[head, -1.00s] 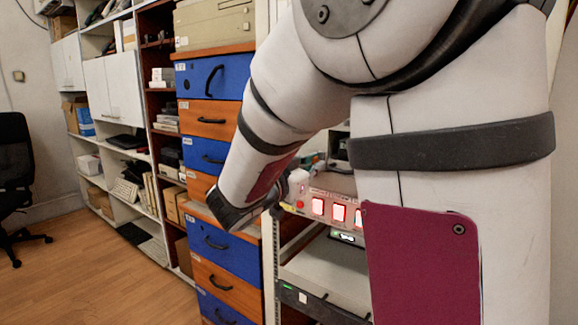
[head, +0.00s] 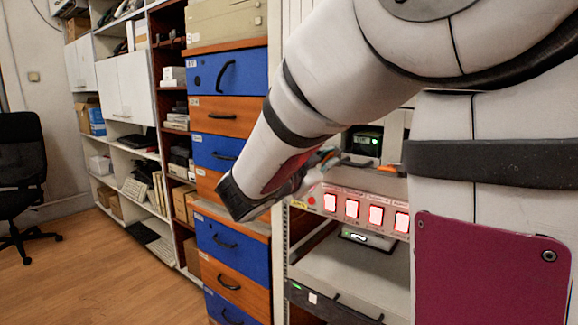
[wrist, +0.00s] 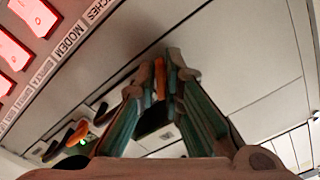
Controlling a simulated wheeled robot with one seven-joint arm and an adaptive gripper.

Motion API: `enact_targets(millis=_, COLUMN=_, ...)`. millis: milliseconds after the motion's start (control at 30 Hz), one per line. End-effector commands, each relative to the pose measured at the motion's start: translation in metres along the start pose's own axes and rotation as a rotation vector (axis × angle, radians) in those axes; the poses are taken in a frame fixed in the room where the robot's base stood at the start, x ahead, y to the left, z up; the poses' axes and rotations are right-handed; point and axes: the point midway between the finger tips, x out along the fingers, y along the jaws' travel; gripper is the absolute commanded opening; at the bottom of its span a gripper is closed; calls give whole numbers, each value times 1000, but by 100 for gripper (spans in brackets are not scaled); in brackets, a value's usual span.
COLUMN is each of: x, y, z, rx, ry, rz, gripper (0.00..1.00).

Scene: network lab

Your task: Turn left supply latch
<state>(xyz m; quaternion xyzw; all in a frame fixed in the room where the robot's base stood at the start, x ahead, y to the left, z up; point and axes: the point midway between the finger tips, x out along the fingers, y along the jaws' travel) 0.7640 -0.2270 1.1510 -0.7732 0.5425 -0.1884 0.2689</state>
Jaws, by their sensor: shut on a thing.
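The left supply latch is an orange handle (wrist: 159,76), seen between my fingertips in the wrist view. My gripper (wrist: 168,70) is shut on it; the fingers hide much of the latch and its base. In the head view my gripper (head: 328,158) is at the rack front, just above the left end of the red-lit switch panel, partly hidden by my wrist. A second orange handle (wrist: 78,132) sits apart from my fingers, near a green light, in the wrist view. The latch's exact angle cannot be told.
A row of red-lit switches (head: 352,209) lies just below my gripper. A unit with a green light (head: 366,141) is to its right. A blue and orange drawer cabinet (head: 228,160) stands close on the left. The floor (head: 120,285) at left is open.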

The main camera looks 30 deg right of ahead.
Motion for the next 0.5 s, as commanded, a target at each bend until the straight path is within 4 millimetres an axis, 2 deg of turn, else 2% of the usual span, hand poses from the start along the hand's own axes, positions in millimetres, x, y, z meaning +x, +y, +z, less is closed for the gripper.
enact_targets(millis=500, x=0, y=0, z=3, rx=497, ry=-2, rz=-5, gripper=0)
